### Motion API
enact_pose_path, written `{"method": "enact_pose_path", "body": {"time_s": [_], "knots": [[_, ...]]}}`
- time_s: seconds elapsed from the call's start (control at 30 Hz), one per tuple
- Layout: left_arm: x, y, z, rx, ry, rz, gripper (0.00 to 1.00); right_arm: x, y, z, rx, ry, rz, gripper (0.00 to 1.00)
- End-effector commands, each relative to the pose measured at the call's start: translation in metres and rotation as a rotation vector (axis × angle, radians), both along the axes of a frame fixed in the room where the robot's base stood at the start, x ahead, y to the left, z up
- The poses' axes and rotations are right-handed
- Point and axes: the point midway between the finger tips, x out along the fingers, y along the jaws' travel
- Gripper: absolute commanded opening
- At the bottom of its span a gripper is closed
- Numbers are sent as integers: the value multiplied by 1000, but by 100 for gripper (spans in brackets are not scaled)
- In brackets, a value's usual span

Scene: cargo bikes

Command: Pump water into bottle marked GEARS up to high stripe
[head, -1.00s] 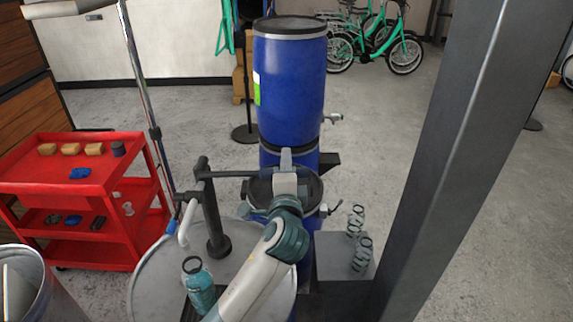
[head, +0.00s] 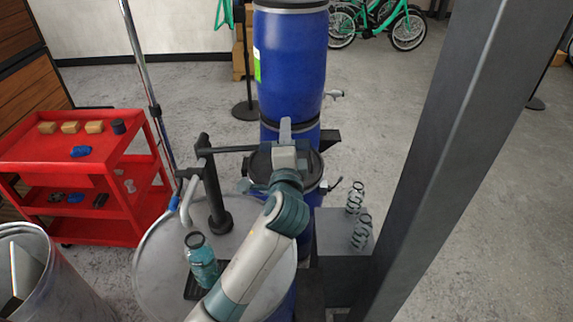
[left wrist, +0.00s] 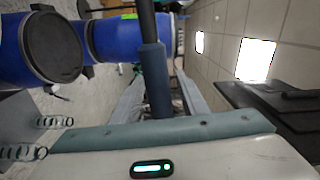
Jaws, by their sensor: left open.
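A bluish see-through bottle (head: 203,265) stands upright on a small black tray (head: 192,290) on the drum top, close to the pump spout (head: 187,200). Its marking, stripes and water level are too small to read. The dark hand pump (head: 215,190) rises from the drum, with its handle (head: 232,149) reaching level to the right. My left gripper (head: 286,132) is at the handle's outer end. In the left wrist view, the handle grip (left wrist: 156,80) lies between the spread fingers (left wrist: 158,98), with gaps beside it. My right gripper is not in view.
The pump stands on a pale metal drum (head: 150,262). Blue barrels (head: 290,65) stand behind; a red cart (head: 85,180) is at left.

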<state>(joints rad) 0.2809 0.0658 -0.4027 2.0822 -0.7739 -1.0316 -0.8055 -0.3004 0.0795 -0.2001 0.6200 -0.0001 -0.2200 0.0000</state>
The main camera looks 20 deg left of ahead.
Motion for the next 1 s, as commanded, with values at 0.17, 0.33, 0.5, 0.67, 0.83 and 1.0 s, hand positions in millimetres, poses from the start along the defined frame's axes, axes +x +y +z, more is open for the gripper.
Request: {"method": "enact_pose_path", "body": {"time_s": [0.17, 0.33, 0.5, 0.67, 0.83, 1.0], "knots": [[-18, -6, -2, -3, -2, -2, 40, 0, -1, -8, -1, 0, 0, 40], [-46, -14, -3, -4, -1, -3, 40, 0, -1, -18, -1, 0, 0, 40], [-79, -23, -4, -5, -1, -3, 40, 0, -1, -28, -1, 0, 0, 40], [-111, -32, -3, -5, -1, -1, 40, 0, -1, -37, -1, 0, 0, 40], [-139, -40, -2, -5, -2, -3, 40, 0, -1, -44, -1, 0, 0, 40], [-156, -46, -1, -3, -1, -2, 40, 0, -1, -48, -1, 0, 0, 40]]}}
